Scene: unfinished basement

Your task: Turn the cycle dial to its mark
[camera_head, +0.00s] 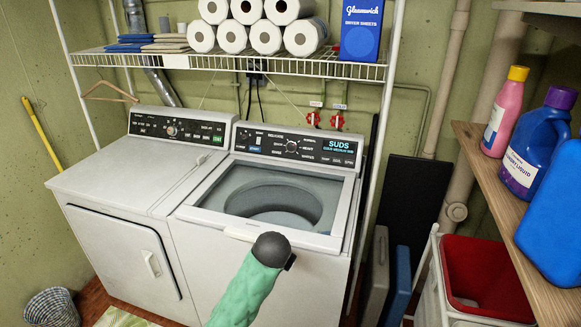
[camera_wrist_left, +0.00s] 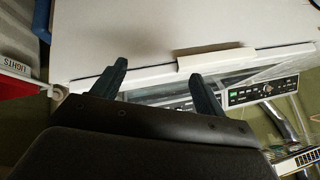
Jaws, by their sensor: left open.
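The washer panel (camera_head: 300,146) carries a round dark dial (camera_head: 291,146) with printed words around it. The dryer panel (camera_head: 178,129) on the left has a similar dial (camera_head: 171,131). Their marks and pointer directions are too small to read. In the left wrist view, the dryer dial (camera_wrist_left: 267,89) shows at the right, and the washer panel is partly behind my fingers. My left gripper (camera_wrist_left: 158,85) is open and empty, its dark fingers apart in front of the washer's lid handle (camera_wrist_left: 215,56). The head view does not show the fingers. My right gripper is not in view.
The washer lid (camera_head: 250,234) is closed, with a see-through window. A wire shelf (camera_head: 230,62) with paper rolls hangs above the panels. A wooden shelf (camera_head: 487,175) with bottles juts in at right, above a red-lined hamper (camera_head: 487,272). A hanger (camera_head: 108,91) hangs left.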

